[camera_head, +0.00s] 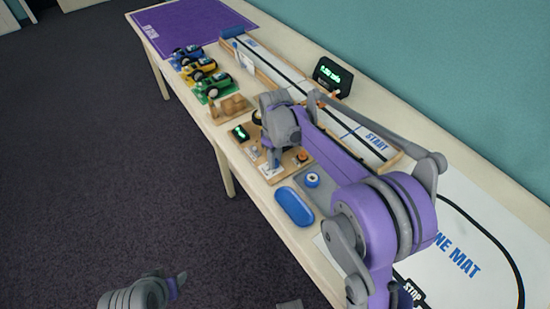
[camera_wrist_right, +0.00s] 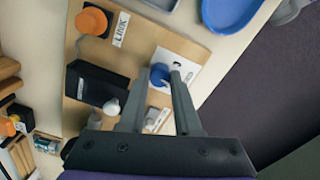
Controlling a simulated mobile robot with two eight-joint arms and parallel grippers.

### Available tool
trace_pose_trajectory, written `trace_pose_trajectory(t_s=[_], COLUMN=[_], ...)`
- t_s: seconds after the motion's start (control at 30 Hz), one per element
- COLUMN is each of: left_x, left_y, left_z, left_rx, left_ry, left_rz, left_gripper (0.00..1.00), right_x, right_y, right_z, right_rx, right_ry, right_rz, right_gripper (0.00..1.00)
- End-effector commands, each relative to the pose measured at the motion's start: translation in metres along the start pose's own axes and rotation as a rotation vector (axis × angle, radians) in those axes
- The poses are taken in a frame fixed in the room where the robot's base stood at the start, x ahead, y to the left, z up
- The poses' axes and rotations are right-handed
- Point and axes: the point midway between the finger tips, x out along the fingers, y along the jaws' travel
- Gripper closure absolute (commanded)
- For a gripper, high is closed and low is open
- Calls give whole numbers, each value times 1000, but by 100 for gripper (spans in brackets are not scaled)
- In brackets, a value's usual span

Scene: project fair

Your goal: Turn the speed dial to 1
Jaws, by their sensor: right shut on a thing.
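A wooden control board (camera_head: 288,170) lies near the table's front edge, partly hidden under my right arm in the head view. In the right wrist view the board (camera_wrist_right: 140,55) carries a blue dial knob (camera_wrist_right: 160,74) on a white plate (camera_wrist_right: 185,57). My right gripper (camera_wrist_right: 161,78) points down at this plate, its fingers shut on the blue knob. The knob's pointer and most dial markings are covered or too small to read. In the head view my right gripper (camera_head: 272,157) is low over the board. My left gripper (camera_head: 177,284) is at the bottom, away from the table; its fingers are unclear.
The board also has an orange button (camera_wrist_right: 91,21) beside a "LINK" label and a black box (camera_wrist_right: 95,84). A blue tray (camera_head: 294,206) lies close by. Toy cars (camera_head: 213,87) stand further left. A track (camera_head: 265,65) and a lit display (camera_head: 332,76) are behind.

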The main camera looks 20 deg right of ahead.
Motion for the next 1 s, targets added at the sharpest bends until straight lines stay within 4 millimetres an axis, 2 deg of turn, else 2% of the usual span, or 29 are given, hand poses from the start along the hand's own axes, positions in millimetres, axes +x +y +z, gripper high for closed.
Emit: trace_pose_trajectory(t_s=[0.6,1.0], left_x=[-6,-7], left_y=[0,0], left_z=[-3,-4], left_rx=[0,0], left_ry=[2,3], left_rz=[0,0], left_gripper=[50,50], right_x=[-1,-1], right_y=[0,0], right_z=[0,0], right_rx=[525,719], right_ry=[1,1], right_rz=[1,1], right_gripper=[100,100])
